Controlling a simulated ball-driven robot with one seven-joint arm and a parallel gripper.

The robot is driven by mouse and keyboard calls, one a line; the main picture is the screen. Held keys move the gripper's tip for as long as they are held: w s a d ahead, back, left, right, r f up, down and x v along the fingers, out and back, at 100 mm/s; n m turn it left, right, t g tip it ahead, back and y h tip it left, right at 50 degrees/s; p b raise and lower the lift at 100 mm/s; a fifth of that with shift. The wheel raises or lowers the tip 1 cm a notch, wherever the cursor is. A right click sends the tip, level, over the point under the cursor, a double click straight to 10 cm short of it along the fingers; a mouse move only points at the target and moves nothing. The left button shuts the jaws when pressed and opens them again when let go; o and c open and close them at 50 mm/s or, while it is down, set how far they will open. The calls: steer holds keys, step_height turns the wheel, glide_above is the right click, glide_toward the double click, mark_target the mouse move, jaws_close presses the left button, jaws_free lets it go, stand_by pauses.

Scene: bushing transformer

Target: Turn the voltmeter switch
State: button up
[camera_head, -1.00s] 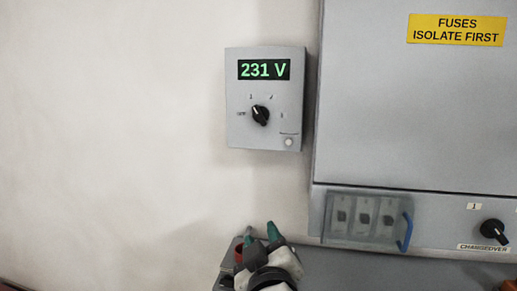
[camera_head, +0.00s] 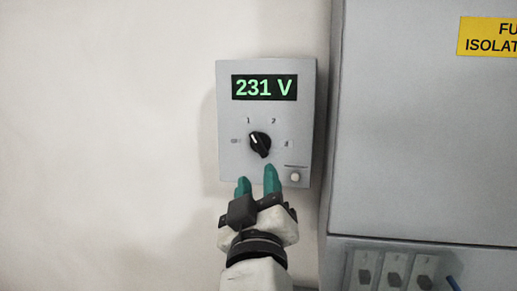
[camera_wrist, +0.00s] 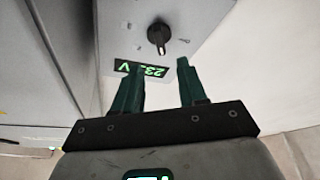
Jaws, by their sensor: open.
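The voltmeter (camera_head: 230,165) is a grey wall box with a green display reading 231 V. Its black rotary switch (camera_head: 260,144) sits at mid-panel among marks 1, 2 and 3, with a faint mark at left. The switch's pointer line leans up and left, toward 1. My gripper (camera_head: 256,181) has green fingers and is open and empty, just below the switch in the head view. In the wrist view the switch (camera_wrist: 159,36) shows beyond the fingertips (camera_wrist: 158,72), apart from them. The voltmeter panel (camera_wrist: 125,30) is upside down there, its display partly behind the fingers.
A large grey cabinet (camera_head: 420,150) with a yellow fuse label (camera_head: 487,37) stands right of the voltmeter. A clear-covered row of small switches (camera_head: 394,270) is at its lower right. A small round button (camera_head: 295,177) is on the voltmeter's lower right. The wall at left is bare.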

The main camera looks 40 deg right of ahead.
mark_target(258, 147)
steer(key=p+x, duration=0.2)
steer(key=x, duration=0.7)
jaws_close()
